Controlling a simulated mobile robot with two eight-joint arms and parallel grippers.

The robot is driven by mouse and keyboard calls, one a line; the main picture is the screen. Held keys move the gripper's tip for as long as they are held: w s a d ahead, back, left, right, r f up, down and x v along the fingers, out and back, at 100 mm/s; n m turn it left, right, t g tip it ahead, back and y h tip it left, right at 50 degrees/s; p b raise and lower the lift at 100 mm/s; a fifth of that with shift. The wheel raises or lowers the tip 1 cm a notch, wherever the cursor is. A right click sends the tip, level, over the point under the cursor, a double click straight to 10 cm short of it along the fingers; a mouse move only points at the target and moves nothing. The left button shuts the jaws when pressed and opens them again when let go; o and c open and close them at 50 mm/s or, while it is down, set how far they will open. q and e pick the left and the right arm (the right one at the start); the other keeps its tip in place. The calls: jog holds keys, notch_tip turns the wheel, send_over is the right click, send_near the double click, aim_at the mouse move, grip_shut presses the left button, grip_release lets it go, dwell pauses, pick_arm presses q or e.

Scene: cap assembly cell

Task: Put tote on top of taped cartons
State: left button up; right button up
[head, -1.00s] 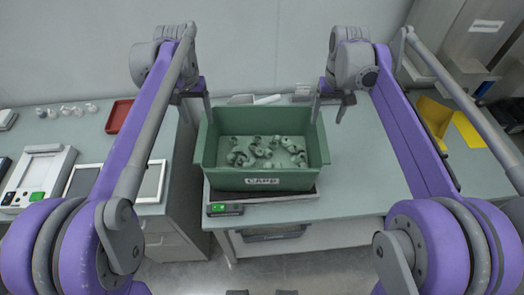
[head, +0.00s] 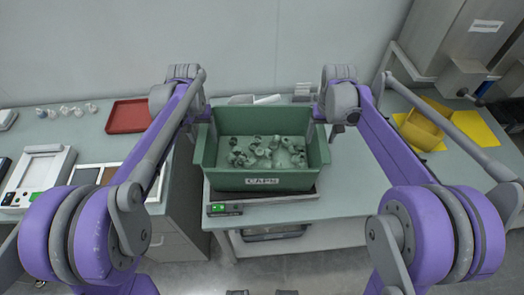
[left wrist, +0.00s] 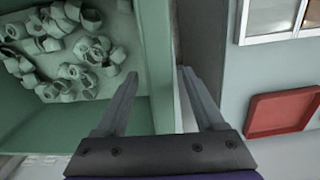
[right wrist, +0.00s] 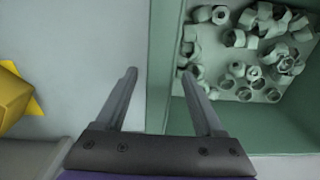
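The green tote (head: 262,181) labelled CAPS sits on a flat scale-like platform on the bench and holds many small grey-green ring-shaped caps. My left gripper (left wrist: 160,73) is open, with one finger inside the tote and one outside, its left wall passing between them. My right gripper (right wrist: 158,73) is open in the same way around the tote's right wall. Neither gripper visibly pinches the wall. In the head view, the left gripper (head: 212,130) and right gripper (head: 311,128) are largely hidden by my arms. I cannot make out any taped cartons.
A green-lit display (head: 225,208) is at the platform's front left. A red tray (head: 128,116) and a device (head: 38,177) are on the left bench. A yellow bin (head: 421,131) stands at the right, and grey metal boxes (head: 470,40) stand behind it. Bench right of the tote is clear.

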pick_arm(q)
grip_shut()
pick_arm(e)
grip_shut()
dwell(0.9)
